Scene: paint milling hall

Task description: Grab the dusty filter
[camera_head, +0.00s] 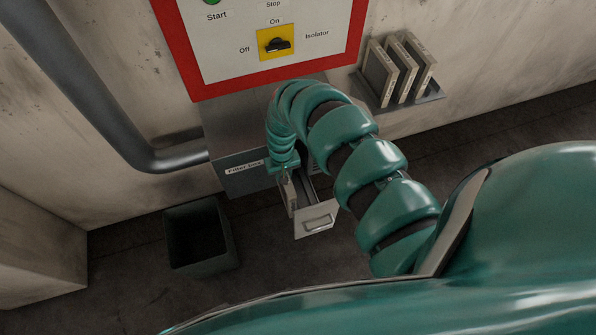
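The grey filter box (246,181) is on the wall below the control panel, and its drawer (316,222) is pulled out. A thin greyish upright plate (291,196), which looks like the dusty filter, shows at the drawer's left side. My gripper (286,171) is at the end of my green segmented arm, pointing down at the top of this plate. The fingers are small and mostly hidden by the arm, so I cannot tell whether they are open or closed on the plate.
A wall shelf (431,94) at right holds three upright framed filters (380,72). A dark open bin (205,265) stands on the floor left of the drawer. A thick grey pipe (85,75) runs down the wall at left. The control panel (225,50) is above.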

